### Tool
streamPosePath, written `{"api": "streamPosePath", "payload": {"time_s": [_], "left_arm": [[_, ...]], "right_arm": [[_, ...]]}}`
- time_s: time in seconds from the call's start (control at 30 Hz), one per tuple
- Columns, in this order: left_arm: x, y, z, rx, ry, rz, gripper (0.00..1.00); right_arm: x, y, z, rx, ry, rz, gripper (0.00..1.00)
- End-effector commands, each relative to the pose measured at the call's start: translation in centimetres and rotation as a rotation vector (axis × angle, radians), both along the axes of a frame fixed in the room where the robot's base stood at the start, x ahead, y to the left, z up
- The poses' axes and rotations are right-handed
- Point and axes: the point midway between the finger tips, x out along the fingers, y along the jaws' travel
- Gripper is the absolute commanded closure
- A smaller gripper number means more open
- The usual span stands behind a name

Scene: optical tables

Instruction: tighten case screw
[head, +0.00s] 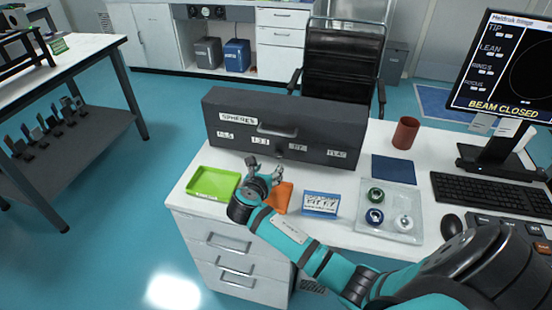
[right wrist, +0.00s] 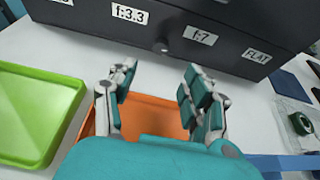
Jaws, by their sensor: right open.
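The dark case (head: 285,110) labelled SPHERES stands closed on the white desk, with a handle and several labels on its front. A small round screw head (right wrist: 162,46) shows low on the case front in the right wrist view, between the f:3.3 and f:7 labels. My right gripper (head: 265,168) is open and empty, in front of the case and above the orange tray (head: 284,198). In the right wrist view the spread fingers (right wrist: 158,76) point towards the case front, with the screw apart from them, beyond the gap. My left gripper is not in view.
A green tray (head: 212,182) lies left of the orange tray. To the right are a blue-and-white box (head: 320,204), a clear tray (head: 375,238) with round parts, a dark blue pad (head: 393,169), a red-brown cup (head: 405,133), a keyboard (head: 490,195) and a monitor (head: 505,70).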

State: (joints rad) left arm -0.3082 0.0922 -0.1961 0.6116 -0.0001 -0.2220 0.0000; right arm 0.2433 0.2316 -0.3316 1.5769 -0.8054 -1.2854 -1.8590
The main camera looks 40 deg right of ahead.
Motion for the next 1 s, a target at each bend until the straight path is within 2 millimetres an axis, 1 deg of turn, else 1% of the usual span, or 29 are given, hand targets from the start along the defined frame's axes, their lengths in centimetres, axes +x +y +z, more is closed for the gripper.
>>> {"api": "streamPosePath", "payload": {"time_s": [0.03, 0.2, 0.4, 0.5, 0.67, 0.93, 0.97, 1.0], "left_arm": [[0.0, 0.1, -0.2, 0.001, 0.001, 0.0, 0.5], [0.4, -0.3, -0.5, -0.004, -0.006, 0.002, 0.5], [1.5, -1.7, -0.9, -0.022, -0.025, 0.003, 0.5], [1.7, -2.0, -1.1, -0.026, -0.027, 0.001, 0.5], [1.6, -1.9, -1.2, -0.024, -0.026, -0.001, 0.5], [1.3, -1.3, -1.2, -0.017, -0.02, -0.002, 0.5], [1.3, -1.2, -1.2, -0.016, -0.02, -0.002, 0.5], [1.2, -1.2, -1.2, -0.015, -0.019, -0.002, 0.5]], "right_arm": [[0.7, -0.9, -0.5, -0.001, 0.0, -0.003, 0.5], [2.9, -3.5, -1.9, -0.001, 0.0, -0.003, 0.5], [5.1, -5.9, -3.3, 0.001, 0.0, -0.001, 0.5], [5.8, -6.7, -3.8, 0.0, 0.0, -0.001, 0.5], [6.3, -7.4, -4.0, 0.001, -0.001, -0.002, 0.5], [6.4, -7.4, -4.0, 0.001, -0.001, -0.001, 0.5], [6.4, -7.4, -4.0, 0.002, -0.001, -0.001, 0.52], [6.4, -7.4, -4.0, 0.001, 0.0, 0.0, 0.57]]}}
